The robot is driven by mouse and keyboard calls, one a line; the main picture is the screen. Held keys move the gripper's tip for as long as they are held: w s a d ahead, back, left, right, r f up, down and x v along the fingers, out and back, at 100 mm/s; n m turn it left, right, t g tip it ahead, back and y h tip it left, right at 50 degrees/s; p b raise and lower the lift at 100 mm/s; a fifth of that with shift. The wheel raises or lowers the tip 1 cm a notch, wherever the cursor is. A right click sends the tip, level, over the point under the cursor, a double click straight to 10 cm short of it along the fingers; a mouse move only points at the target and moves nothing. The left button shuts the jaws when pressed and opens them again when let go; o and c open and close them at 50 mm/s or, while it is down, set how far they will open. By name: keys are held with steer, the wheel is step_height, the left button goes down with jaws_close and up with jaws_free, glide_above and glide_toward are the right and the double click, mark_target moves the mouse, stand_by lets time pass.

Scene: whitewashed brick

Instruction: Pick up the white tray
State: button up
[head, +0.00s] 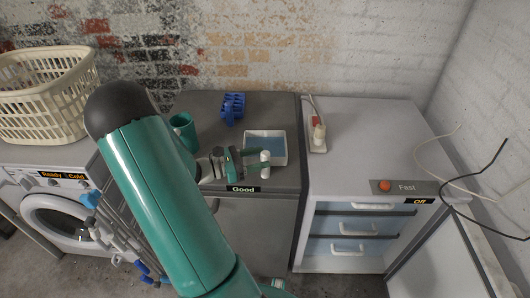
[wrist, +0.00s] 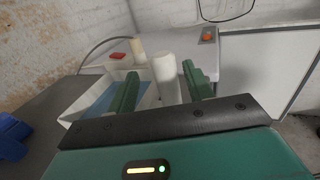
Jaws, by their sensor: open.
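The white tray (head: 284,152) is a shallow square dish with a blue inside. It sits on the grey counter top, near its front right corner. In the wrist view the tray (wrist: 68,114) lies to the left, partly behind a finger. My gripper (head: 258,161) is open at the tray's front edge, its fingers pointing right. A white upright cylinder (wrist: 166,78) shows between the two green fingers of my gripper (wrist: 160,72). I cannot tell whether the fingers touch it or the tray. My arm and gripper hide part of the tray's front left.
A green mug (head: 184,130) and a blue object (head: 232,107) stand left of and behind the tray. A power strip with plugs (head: 318,140) lies to the right on the white freezer top (head: 365,130). Loose cables (head: 480,195) hang at far right. A laundry basket (head: 45,95) stands far left.

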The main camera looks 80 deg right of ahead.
steer(key=x, duration=0.4)
steer(key=shift+s+a, duration=0.1)
steer(key=shift+s, duration=0.4)
steer(key=shift+c, duration=0.4)
jaws_close()
steer(key=shift+r, duration=0.1)
